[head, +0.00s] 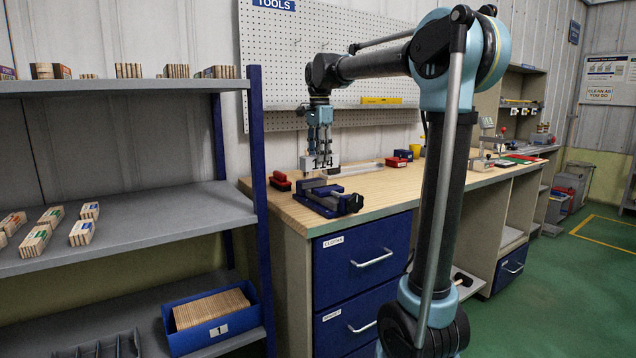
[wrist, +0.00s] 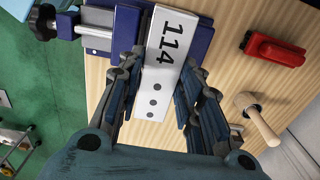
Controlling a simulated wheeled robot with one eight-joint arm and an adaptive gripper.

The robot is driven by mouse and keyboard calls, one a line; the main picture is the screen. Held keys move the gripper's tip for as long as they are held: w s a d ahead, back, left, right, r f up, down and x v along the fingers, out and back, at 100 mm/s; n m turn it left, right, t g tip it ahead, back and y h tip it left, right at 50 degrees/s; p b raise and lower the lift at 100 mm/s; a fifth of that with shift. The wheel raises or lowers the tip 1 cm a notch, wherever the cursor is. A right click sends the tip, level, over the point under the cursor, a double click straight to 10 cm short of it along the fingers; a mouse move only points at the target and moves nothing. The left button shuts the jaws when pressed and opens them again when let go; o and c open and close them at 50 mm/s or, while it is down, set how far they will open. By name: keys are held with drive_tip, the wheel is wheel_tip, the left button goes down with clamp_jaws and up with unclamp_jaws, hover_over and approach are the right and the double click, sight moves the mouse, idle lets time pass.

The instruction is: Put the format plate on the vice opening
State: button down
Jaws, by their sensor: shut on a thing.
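The format plate (wrist: 157,92) is a white bar marked 114 with several dark dots. My gripper (wrist: 163,72) is shut on its long sides, one finger on each side. In the head view my gripper (head: 320,150) points down above the workbench, with the white plate (head: 308,163) at its fingertips. The blue vice (head: 328,199) stands on the bench's near left corner, below my gripper. In the wrist view the vice (wrist: 203,38) lies at the top, and the 114 end of the plate overlaps it. I cannot tell whether they touch; the plate hides part of the opening.
A red stapler-like block (wrist: 274,50) and a wooden-handled tool (wrist: 260,120) lie on the bench beside the vice. A shelf post (head: 257,190) stands left of the bench. Red boxes (head: 397,161) sit farther back; the bench top (head: 385,180) between is mostly clear.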

drive_tip(key=shift+f, duration=3.6)
drive_tip(key=c, duration=1.1)
unclamp_jaws()
wheel_tip(320, 180, up, 12)
drive_tip(key=shift+r, duration=0.1)
